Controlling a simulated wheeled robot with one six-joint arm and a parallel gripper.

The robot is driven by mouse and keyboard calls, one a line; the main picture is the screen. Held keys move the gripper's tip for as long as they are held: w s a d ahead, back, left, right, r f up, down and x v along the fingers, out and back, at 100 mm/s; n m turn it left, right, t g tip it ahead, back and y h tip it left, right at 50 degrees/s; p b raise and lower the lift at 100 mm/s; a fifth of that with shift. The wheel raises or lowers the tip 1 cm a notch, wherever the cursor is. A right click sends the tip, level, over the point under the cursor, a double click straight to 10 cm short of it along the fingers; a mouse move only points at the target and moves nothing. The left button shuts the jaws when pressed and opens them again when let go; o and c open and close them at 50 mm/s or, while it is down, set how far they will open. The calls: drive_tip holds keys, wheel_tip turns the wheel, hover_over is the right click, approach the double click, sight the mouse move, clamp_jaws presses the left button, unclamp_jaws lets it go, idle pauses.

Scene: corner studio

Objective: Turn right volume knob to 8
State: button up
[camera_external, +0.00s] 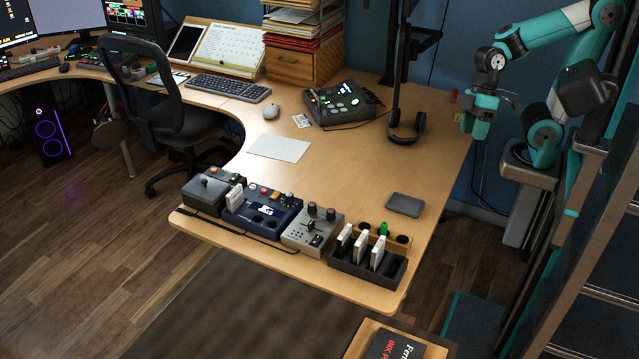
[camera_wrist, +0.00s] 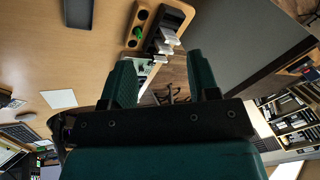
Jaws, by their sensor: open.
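A grey control box (camera_external: 308,234) stands at the front edge of the desk, with two black knobs on top. The right black knob (camera_external: 331,214) is beside the left black knob (camera_external: 312,208); a slider sits in front of them. No volume label or number is legible, and I cannot read where the knobs point. My gripper (camera_external: 478,128) is open and empty, raised by the desk's right side, well apart from the box. In the wrist view my open gripper (camera_wrist: 160,72) shows two separated green fingers; the knobs cannot be made out there.
A black rack (camera_external: 385,278) with white upright cards stands just right of the box. A blue device (camera_external: 262,216) stands to its left. A grey slab (camera_external: 405,204) lies behind the rack. A headphone stand (camera_external: 396,100) rises near my arm.

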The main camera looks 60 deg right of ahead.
drive_tip(key=w+a+n+h+b, duration=0.25)
drive_tip(key=w+n, duration=0.45)
drive_tip(key=w, duration=0.9)
drive_tip(key=n+h+b, duration=0.2)
drive_tip(key=n+b, duration=0.4)
drive_tip(key=n, duration=0.9)
hover_over(313, 204)
wheel_tip(313, 204, down, 14)
drive_tip(key=shift+y, duration=0.25)
wheel_tip(313, 204, down, 17)
drive_tip(key=shift+a+f, duration=0.1)
drive_tip(key=c, duration=0.9)
